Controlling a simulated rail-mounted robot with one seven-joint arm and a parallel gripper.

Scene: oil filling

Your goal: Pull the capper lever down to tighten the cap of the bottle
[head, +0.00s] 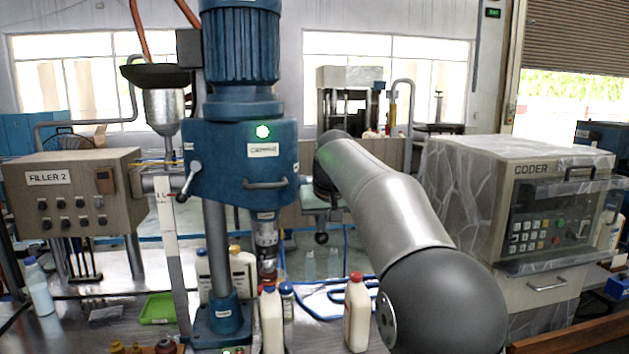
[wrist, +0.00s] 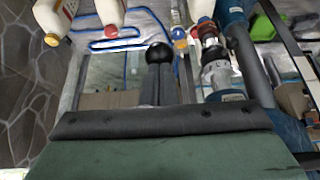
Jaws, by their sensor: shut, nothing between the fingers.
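The blue capper (head: 222,160) stands left of centre, its spindle (head: 267,235) pointing down. A lever (head: 190,180) with a bright hub and black knob hangs at its left side. A white bottle (head: 270,322) with a reddish cap stands below the spindle; I cannot tell whether spindle and cap touch. The spindle also shows in the wrist view (wrist: 216,75). My gripper (head: 321,222) is shut at the capper's right side. A black ball (wrist: 159,53) shows at its fingertips; whether it belongs to the lever, or is touched, is unclear.
Another white bottle with a red cap (head: 357,315) stands to the right, and a blue-capped one (head: 287,302) by the spindle. A green tray (head: 158,308) lies left of the column. The filler box (head: 70,190) and coder (head: 530,215) flank the capper.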

